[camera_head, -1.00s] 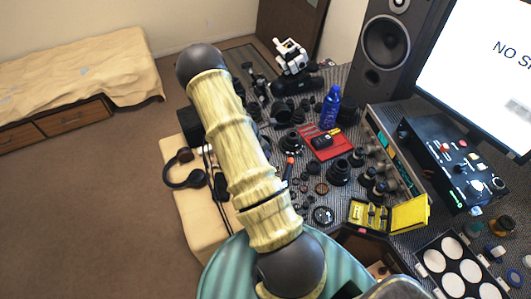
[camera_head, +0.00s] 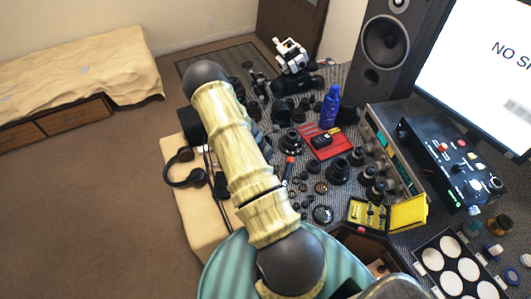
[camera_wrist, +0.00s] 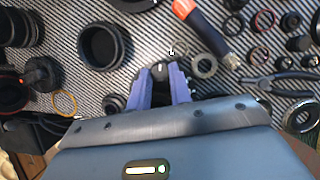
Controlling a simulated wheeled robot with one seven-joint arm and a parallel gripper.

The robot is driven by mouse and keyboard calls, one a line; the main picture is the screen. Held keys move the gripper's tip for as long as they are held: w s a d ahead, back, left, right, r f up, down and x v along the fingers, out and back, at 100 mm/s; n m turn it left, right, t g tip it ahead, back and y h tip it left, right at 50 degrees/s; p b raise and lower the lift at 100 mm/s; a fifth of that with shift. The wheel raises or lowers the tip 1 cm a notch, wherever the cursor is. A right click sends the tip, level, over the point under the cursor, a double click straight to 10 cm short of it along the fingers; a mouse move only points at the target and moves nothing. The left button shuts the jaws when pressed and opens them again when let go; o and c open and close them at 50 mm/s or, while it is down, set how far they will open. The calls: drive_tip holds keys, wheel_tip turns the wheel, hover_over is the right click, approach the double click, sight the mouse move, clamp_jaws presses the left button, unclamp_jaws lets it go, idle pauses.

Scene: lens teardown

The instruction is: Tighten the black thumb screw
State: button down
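In the wrist view my gripper (camera_wrist: 159,68) shows two blue-purple fingers pointing down at the patterned mat. They stand a short way apart. A small dark round piece (camera_wrist: 160,72) shows between the fingertips and seems to fill the gap. It may be the black thumb screw, but it is mostly hidden. I cannot tell whether the fingers press on it. A small bright metal bit lies just beyond the tips. In the head view my arm hides the gripper and this spot on the table.
In the wrist view a black lens ring (camera_wrist: 105,46) lies left of the fingers, and a metal ring (camera_wrist: 204,65) and an orange-and-black tool (camera_wrist: 207,32) lie right. Pliers (camera_wrist: 282,84) are farther right. A blue bottle (camera_head: 330,107) stands on the crowded table.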

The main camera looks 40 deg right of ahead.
drive_tip(key=shift+m, duration=0.4)
drive_tip(key=shift+w+m+g, duration=0.2)
drive_tip(key=shift+m+g, duration=0.3)
drive_tip(key=shift+m, duration=0.7)
drive_tip(key=m+b, duration=0.1)
drive_tip(key=m+g+b, duration=0.1)
drive_tip(key=m, duration=0.1)
drive_tip(key=shift+w+d+f+y, duration=0.1)
drive_tip(key=shift+w+f+y, duration=0.05)
drive_tip(key=shift+y, duration=0.15)
drive_tip(key=m+g+y+b, duration=0.1)
drive_tip(key=m+b, duration=0.1)
drive_tip(key=m, duration=0.2)
drive_tip(key=shift+d, duration=0.1)
drive_tip(key=shift+w+m+g+y+b, duration=0.1)
drive_tip(key=shift+m+g+y+b, duration=0.25)
drive_tip(key=shift+m+b, duration=0.6)
drive_tip(key=shift+m, duration=0.35)
drive_tip(key=c, duration=1.3)
unclamp_jaws()
drive_tip(key=shift+o, duration=0.2)
